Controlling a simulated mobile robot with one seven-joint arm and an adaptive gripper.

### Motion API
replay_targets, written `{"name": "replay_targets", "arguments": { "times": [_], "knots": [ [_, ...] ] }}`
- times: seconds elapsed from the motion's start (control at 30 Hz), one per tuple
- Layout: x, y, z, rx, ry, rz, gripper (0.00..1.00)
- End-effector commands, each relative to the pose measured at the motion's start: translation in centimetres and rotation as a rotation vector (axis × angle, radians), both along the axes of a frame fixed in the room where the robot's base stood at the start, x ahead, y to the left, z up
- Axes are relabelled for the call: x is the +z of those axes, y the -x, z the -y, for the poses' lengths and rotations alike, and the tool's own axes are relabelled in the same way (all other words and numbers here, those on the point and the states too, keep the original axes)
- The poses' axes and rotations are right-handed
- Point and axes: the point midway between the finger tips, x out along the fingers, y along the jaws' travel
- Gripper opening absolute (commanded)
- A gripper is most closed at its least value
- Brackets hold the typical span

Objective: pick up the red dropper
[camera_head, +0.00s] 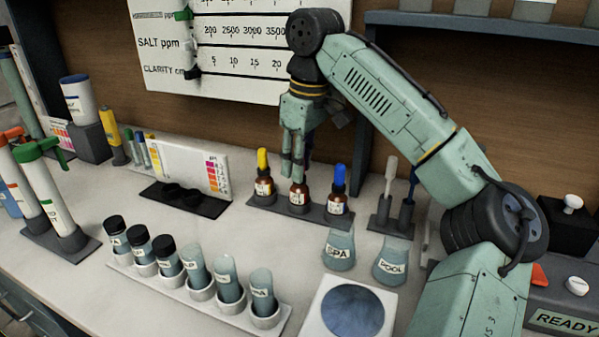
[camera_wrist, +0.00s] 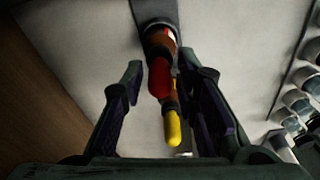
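The red dropper (camera_wrist: 159,78) tops a small brown bottle in the wrist view, with its bulb in the gap between my fingers. In the head view its bulb is hidden by my fingers, and only the middle brown bottle (camera_head: 299,194) shows below them. My gripper (camera_head: 292,170) points down over this bottle. In the wrist view my gripper (camera_wrist: 166,82) is open, with a finger on each side of the red bulb and visible gaps between.
A yellow dropper (camera_head: 263,162) and a blue dropper (camera_head: 340,176) stand on either side in the same dark rack (camera_head: 320,216). A rack of dark-capped and pale vials (camera_head: 190,287) is in front. SPA (camera_head: 338,250) and POOL (camera_head: 392,262) flasks stand at the front right.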

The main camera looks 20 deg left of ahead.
Motion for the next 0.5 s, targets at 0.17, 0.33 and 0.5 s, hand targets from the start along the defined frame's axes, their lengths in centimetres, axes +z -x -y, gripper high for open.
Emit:
{"name": "replay_targets", "arguments": {
  "times": [0.17,0.33,0.5],
  "knots": [
    [0.02,0.0,0.0,0.0,0.0,0.0,0.14],
    [0.02,0.0,0.0,0.0,0.0,0.0,0.1],
    [0.02,0.0,0.0,0.0,0.0,0.0,0.1]
  ]
}}
